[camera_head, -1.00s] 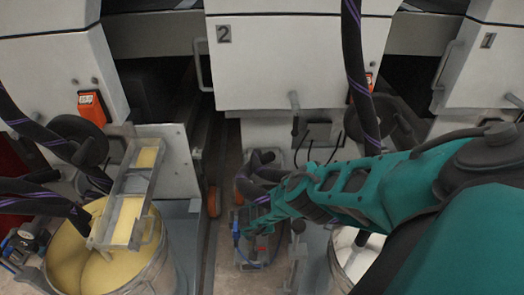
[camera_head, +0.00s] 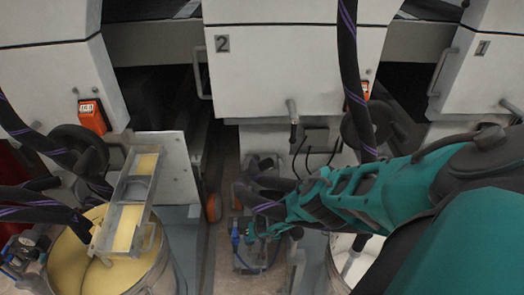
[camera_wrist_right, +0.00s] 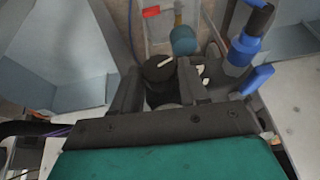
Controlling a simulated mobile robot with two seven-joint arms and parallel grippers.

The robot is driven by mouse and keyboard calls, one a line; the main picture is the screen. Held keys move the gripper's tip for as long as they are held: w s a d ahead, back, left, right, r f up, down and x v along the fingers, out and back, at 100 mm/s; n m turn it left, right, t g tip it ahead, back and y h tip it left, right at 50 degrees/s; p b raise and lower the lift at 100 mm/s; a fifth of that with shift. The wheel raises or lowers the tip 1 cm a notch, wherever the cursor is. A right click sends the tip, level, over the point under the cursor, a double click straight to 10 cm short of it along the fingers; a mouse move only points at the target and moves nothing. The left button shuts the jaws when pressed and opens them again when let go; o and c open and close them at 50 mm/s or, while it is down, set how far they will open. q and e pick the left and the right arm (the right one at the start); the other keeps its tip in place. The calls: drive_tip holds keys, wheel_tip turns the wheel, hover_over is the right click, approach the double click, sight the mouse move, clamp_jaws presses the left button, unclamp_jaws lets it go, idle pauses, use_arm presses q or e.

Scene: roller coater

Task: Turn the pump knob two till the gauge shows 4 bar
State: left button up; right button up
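The pump knob (camera_wrist_right: 158,70) is round and black with a white pointer line, and shows in the right wrist view. My right gripper (camera_wrist_right: 159,82) has one dark finger on each side of it; narrow gaps seem to show, and firm contact is not visible. In the head view my right gripper (camera_head: 254,232) is at the pump unit (camera_head: 246,264) below the machine panel marked 2 (camera_head: 222,43). A small white face (camera_wrist_right: 203,74), possibly the gauge, is partly hidden by the right finger; no reading is legible. My left gripper is not in view.
A blue fitting (camera_wrist_right: 243,50) and blue lever (camera_wrist_right: 257,80) stand right of the gripper in the wrist view. In the head view, dark hoses (camera_head: 262,190) hang close to my arm. A yellow paint bucket (camera_head: 165,270) stands left and a white one (camera_head: 340,262) right.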

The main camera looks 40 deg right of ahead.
drive_tip(key=o, duration=0.4)
drive_tip(key=shift+c, duration=0.2)
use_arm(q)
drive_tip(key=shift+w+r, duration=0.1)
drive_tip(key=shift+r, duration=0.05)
use_arm(e)
drive_tip(key=shift+s+r+p, duration=0.1)
drive_tip(key=shift+r+p, duration=0.3)
drive_tip(key=shift+p, duration=0.05)
use_arm(q)
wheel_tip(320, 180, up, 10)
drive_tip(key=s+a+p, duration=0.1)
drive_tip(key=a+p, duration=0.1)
drive_tip(key=p, duration=1.2)
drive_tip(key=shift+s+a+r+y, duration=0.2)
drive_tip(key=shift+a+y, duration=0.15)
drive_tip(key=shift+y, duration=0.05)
use_arm(e)
drive_tip(key=v, duration=1.2)
drive_tip(key=shift+a, duration=0.1)
